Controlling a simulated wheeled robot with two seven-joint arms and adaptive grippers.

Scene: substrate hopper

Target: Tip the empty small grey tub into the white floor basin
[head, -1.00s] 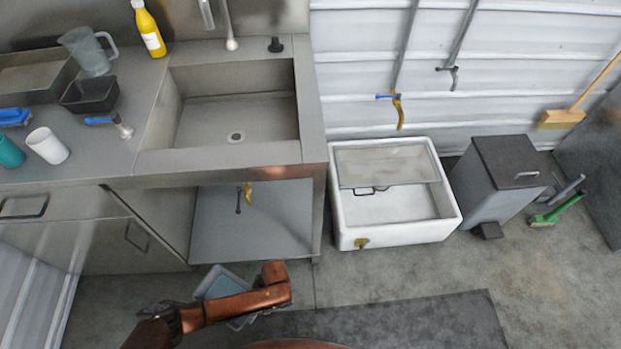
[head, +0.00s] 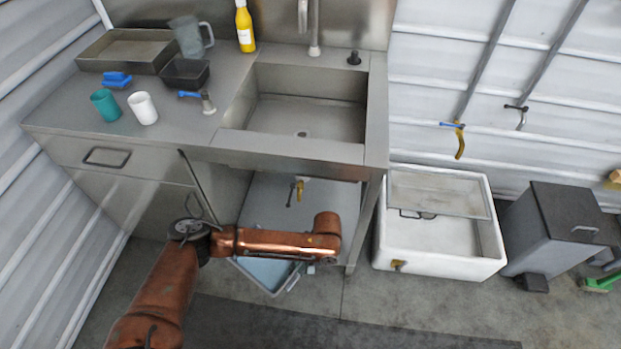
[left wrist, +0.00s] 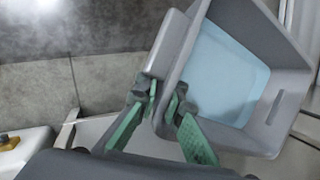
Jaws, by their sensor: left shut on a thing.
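The small grey tub (head: 272,277) hangs under my left forearm in the head view, in front of the sink cabinet. In the left wrist view the tub (left wrist: 275,25) is tilted, with a pale blue area inside; I cannot tell whether that is its bottom or liquid. My left gripper (left wrist: 164,101), with green finger pads, is shut on the tub's rim; the forearm mostly hides it in the head view. The white floor basin (head: 438,262) stands on the floor to the tub's right, apart from it. It also shows at the lower left of the wrist view (left wrist: 28,158). My right gripper is out of view.
A grey panel (head: 440,192) covers the rear of the basin, whose front is open. A brass tap (head: 398,265) is on its front. A grey bin (head: 550,240) stands right of it. The cabinet's right leg (head: 367,225) stands between tub and basin. Floor is free in front.

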